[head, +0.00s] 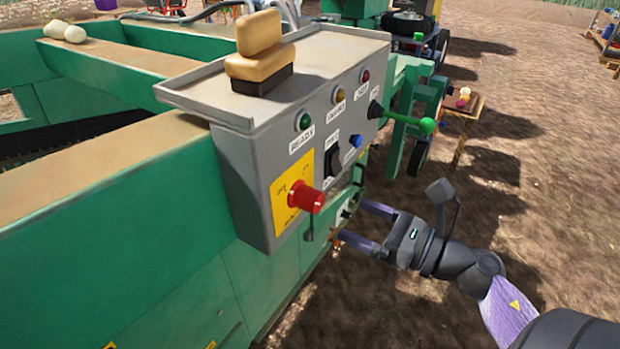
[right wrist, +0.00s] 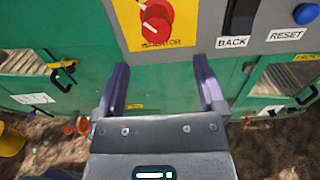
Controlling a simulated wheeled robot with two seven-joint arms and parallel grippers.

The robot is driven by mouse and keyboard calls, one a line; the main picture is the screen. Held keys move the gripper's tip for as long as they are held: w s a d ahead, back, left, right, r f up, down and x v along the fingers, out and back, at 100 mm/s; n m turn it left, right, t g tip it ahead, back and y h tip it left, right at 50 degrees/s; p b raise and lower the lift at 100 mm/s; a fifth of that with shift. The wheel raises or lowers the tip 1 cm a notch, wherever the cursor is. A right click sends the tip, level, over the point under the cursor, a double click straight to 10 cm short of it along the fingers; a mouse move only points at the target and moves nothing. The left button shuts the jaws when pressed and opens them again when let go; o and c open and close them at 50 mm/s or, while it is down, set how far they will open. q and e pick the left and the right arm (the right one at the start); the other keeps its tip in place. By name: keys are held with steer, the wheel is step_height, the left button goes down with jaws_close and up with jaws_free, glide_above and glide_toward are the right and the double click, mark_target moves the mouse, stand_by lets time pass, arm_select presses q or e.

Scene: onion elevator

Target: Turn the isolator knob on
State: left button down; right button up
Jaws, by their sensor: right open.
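The red isolator knob (head: 306,197) sits on a yellow plate (head: 284,196) at the lower left of the grey control box's front face. In the right wrist view the knob (right wrist: 156,20) is at the top, beyond and a little left of the middle of my fingers. My right gripper (head: 352,222) is open and empty, with its two purple fingers pointing at the machine, below and right of the knob. The fingers (right wrist: 163,85) are apart from the knob. My left gripper does not show.
The grey box also carries a black switch (head: 333,166), a blue reset button (head: 355,141), several lamps and a lever with a green ball (head: 427,125). The green machine body (head: 120,230) fills the left.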

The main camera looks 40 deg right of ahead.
mark_target(319, 205)
steer(key=x, duration=0.9)
steer(key=shift+w+a, duration=0.1)
steer(key=shift+a, duration=0.2)
